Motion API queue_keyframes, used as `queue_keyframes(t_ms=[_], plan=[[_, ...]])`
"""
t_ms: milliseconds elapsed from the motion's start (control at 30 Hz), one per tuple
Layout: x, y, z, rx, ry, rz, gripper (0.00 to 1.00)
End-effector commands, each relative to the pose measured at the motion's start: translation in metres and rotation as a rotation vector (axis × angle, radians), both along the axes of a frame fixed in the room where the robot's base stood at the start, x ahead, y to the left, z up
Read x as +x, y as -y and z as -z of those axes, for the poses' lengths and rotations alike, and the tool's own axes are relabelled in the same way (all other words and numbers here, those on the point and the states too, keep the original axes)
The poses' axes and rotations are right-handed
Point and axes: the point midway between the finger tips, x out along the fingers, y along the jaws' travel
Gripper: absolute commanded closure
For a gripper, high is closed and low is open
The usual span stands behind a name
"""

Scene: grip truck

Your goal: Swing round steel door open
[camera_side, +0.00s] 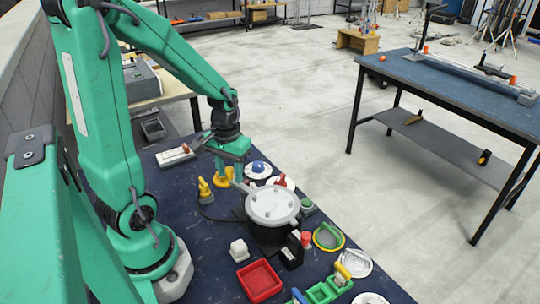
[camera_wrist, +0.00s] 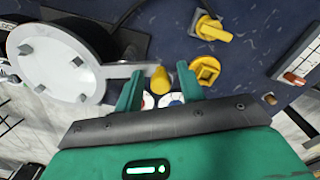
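The round steel door (camera_side: 272,203) is a pale grey disc with bolts around its rim, lying closed-looking on a dark cylindrical body (camera_side: 268,236). It also fills the upper left of the wrist view (camera_wrist: 60,60). A grey handle bar (camera_wrist: 122,71) reaches from it toward my gripper, with a yellow knob (camera_wrist: 161,80) near its end. My gripper (camera_wrist: 161,88) is open, with the knob between its two green fingers and a visible gap on each side. In the side view my gripper (camera_side: 231,165) points down just behind the door, partly hiding the bar's end.
Yellow fittings (camera_side: 205,189) stand left of the gripper, and a white switch box (camera_side: 175,156) lies farther left. A blue-topped dial (camera_side: 258,168) and a green button (camera_side: 307,206) are near the door.

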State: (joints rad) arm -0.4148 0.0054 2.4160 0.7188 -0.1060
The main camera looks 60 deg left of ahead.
Motion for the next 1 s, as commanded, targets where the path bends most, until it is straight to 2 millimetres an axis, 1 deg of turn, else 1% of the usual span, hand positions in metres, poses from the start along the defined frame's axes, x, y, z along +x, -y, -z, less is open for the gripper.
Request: queue_keyframes(t_ms=[33, 333, 400, 667, 733, 800, 1000], plan=[[-0.002, 0.000, 0.007, -0.003, -0.007, -0.011, 0.68], [0.005, -0.002, 0.006, -0.003, -0.007, -0.013, 0.70], [0.006, -0.003, 0.007, -0.003, -0.007, -0.012, 0.72], [0.008, -0.003, 0.007, -0.003, -0.007, -0.012, 0.74], [0.010, -0.003, 0.007, -0.003, -0.007, -0.011, 0.76], [0.012, -0.003, 0.007, -0.004, -0.008, -0.011, 0.81], [0.015, -0.003, 0.006, -0.003, -0.007, -0.006, 0.80]])
